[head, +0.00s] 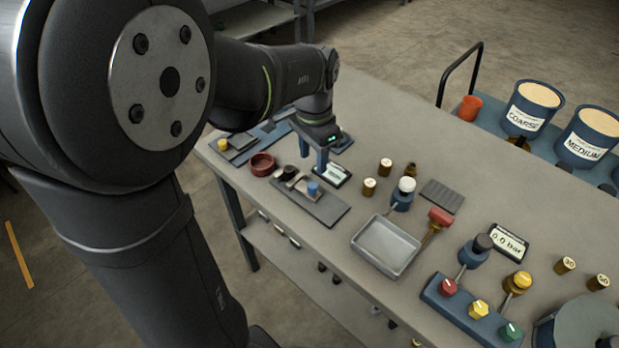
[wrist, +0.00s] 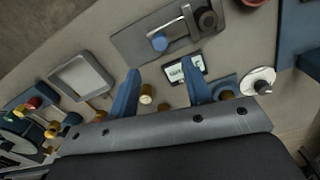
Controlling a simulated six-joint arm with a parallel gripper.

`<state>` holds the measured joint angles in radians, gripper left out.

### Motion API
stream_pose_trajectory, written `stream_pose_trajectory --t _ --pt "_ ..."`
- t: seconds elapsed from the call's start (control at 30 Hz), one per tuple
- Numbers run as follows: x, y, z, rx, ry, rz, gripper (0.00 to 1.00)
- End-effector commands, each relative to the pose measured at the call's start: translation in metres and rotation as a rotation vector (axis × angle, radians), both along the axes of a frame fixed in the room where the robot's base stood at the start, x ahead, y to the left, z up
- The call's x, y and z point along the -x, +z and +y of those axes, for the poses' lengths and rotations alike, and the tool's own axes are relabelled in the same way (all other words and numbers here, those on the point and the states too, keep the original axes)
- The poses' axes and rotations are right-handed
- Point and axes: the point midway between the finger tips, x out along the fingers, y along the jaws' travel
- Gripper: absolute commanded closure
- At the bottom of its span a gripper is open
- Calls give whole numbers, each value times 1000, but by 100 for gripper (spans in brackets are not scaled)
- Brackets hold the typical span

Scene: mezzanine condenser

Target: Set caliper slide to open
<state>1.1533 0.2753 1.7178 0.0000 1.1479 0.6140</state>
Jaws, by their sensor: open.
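A dark grey plate (head: 325,211) carries what looks like the caliper, with a blue knob (head: 313,188) near its middle and a dark round part (head: 289,172) toward its upper left. In the wrist view the plate (wrist: 130,40) shows a light slide bar (wrist: 187,22) between the blue knob (wrist: 160,42) and the round part (wrist: 207,20). A small display (head: 337,175) stands beside the plate; its reading is too small to tell. My gripper (head: 313,161) is open and empty, pointing down just behind the plate. Its fingers (wrist: 160,68) are apart from the knob.
A metal tray (head: 386,246), brass weights (head: 369,187) and a red-handled lever (head: 440,217) stand to the right. A white disc with a dark knob (wrist: 258,81) shows in the wrist view.

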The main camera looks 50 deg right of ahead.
Motion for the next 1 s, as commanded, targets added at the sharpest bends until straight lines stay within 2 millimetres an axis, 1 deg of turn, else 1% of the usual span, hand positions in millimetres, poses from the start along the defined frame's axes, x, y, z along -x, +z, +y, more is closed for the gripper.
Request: stream_pose_trajectory --t 0.03,0.2,0.3,0.4,0.6,0.87,1.0 --pt "0 -13 1 -6 0 3 55" --pt "0 -48 1 -5 0 2 55" --pt "0 -65 1 -3 0 1 55" --pt "0 -78 0 -3 0 1 55" --pt "0 -89 0 -2 0 1 55" --pt "0 -90 0 -1 0 0 55" --pt "0 -90 0 0 0 0 82"
